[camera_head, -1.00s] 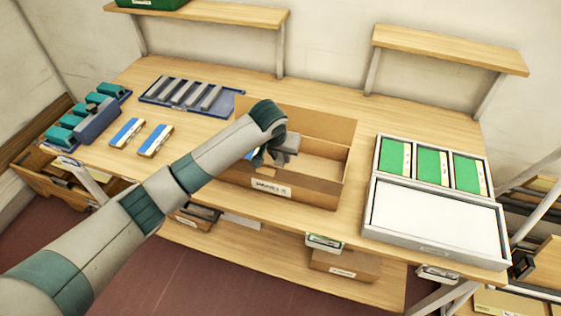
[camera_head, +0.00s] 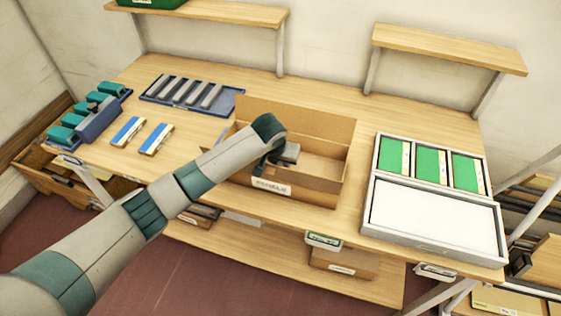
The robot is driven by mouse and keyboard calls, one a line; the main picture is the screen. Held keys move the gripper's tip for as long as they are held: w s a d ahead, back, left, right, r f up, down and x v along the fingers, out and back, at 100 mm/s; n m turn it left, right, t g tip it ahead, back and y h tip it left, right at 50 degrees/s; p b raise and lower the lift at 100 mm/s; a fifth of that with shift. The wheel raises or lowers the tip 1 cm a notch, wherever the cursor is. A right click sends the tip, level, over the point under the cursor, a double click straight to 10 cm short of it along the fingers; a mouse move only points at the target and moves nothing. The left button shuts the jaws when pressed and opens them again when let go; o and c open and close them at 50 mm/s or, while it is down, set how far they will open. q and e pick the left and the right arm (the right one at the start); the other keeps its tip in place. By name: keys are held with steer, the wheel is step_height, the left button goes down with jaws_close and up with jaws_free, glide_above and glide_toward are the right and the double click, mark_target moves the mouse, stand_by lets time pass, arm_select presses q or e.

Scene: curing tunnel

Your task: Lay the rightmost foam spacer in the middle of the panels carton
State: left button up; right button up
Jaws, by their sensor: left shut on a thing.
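The panels carton (camera_head: 315,191) stands open on the workbench, with a label on its front and its back flap raised. My left gripper (camera_head: 284,155) is over the carton's opening, near the middle. It is shut on a dark grey piece that looks like a foam spacer (camera_head: 291,152); my wrist hides much of it and the left part of the carton. I cannot tell whether the piece touches anything inside. Several grey foam spacers (camera_head: 192,94) lie side by side in a blue tray (camera_head: 228,103) behind and left of the carton, with bare tray at its right end. My right gripper is not in view.
Two blue and white boxes (camera_head: 126,132) lie left of the carton. A blue rack with teal pieces (camera_head: 99,124) stands at the far left. A white tray (camera_head: 434,220) with green cards is on the right. Bench behind the carton is clear.

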arm_select(q)
steer(key=o, duration=1)
steer(key=shift+r, duration=0.15)
steer(key=b+v, duration=0.2)
steer(key=v, duration=1)
steer(key=shift+b, duration=0.3)
steer(key=shift+w, duration=0.1)
